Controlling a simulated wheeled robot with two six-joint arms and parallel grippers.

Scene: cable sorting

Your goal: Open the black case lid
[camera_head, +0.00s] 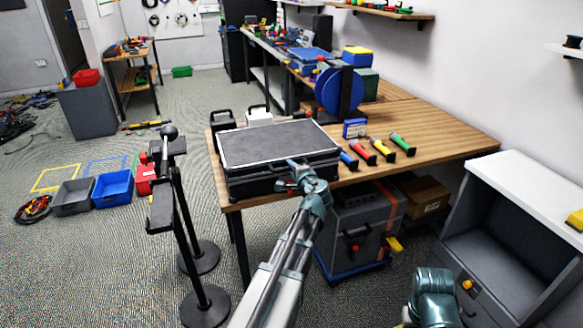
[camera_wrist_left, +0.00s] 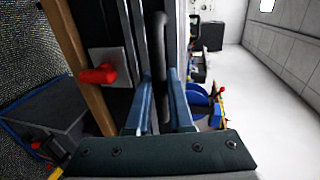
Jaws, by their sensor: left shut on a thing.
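The black case (camera_head: 278,145) lies flat at the left front of the wooden table with its lid down. My left gripper (camera_head: 294,172) is at the front side of the case. In the left wrist view its two blue fingers (camera_wrist_left: 165,95) are shut around a black bar (camera_wrist_left: 162,40), which appears to be the case's handle. A red latch (camera_wrist_left: 97,75) on a metal plate shows beside the fingers. My right gripper is out of view; only a teal part of my right arm shows at the bottom right.
Several coloured screwdriver-like tools (camera_head: 380,149) and a small blue box (camera_head: 354,128) lie right of the case. A blue spool (camera_head: 340,90) stands behind. Black posts (camera_head: 189,240) stand left of the table. A grey wheeled box (camera_head: 355,220) is below the tabletop.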

